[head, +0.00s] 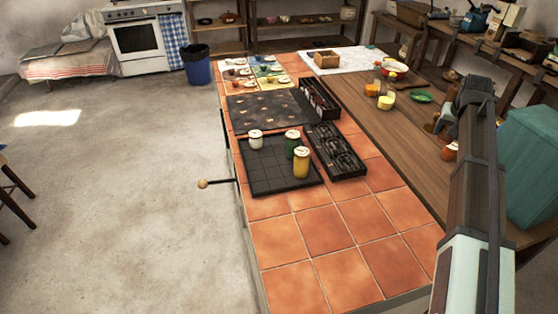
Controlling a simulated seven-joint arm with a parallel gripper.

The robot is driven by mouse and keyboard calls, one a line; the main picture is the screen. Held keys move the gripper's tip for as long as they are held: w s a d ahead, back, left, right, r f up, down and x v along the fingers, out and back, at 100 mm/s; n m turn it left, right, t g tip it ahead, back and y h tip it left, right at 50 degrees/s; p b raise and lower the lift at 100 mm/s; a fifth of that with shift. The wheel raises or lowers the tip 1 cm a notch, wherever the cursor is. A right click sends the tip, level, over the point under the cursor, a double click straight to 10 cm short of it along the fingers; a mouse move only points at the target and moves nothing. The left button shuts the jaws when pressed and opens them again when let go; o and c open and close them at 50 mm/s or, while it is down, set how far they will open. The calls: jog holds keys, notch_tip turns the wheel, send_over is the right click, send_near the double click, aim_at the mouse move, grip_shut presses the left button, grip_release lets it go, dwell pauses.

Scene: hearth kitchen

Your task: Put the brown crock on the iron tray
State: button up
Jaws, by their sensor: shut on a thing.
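The brown crock (450,152), with a pale top, shows at the right, partly hidden behind my arm. My gripper (443,131) is just above it, over the wooden counter, and is shut on it. The fingertips are small and partly hidden, and I cannot tell whether the crock touches the wood. The iron tray (258,181) is a dark, gridded tray on the tiled counter, left of my gripper. A white crock (255,141), a green crock (292,144) and a yellow crock (301,163) stand upright on it. Its front left part is bare.
A dark rack (337,150) lies right of the tray, with a taller divided box (319,99) behind it. A dark mat (262,110) lies behind the tray. Yellow cups (386,102) and a green dish (421,96) stand on the wooden counter. The front tiles (325,232) are clear.

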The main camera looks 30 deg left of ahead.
jog(key=s+a+n, duration=0.2)
jog(key=s+a, duration=0.3)
jog(key=a, duration=1)
jog(key=s+a+n+y, duration=0.1)
jog(key=s+a, duration=0.4)
jog(key=a, duration=1)
jog(key=s+a+n+y, duration=0.1)
jog(key=s+a+n, duration=0.2)
jog(key=a, duration=1.2)
jog(key=shift+s+f+g, duration=0.1)
jog(key=shift+s+g, duration=0.3)
jog(key=shift+s, duration=0.9)
jog(key=n, duration=0.2)
send_over(261, 159)
jog(key=s, duration=0.1)
jog(key=shift+g+y, duration=0.3)
jog(key=shift+y, duration=0.1)
jog(key=shift+s+d+f, duration=0.1)
jog(key=shift+d+f, duration=0.05)
jog(key=shift+f, duration=2.35)
jog(key=shift+d+f, duration=0.2)
jog(key=shift+f, duration=2.35)
jog(key=shift+s+d+f, duration=0.1)
jog(key=shift+d+f, duration=0.05)
jog(key=shift+f, duration=2.35)
jog(key=shift+f, duration=0.15)
jog(key=o, duration=1.3)
jog(key=shift+c, duration=0.2)
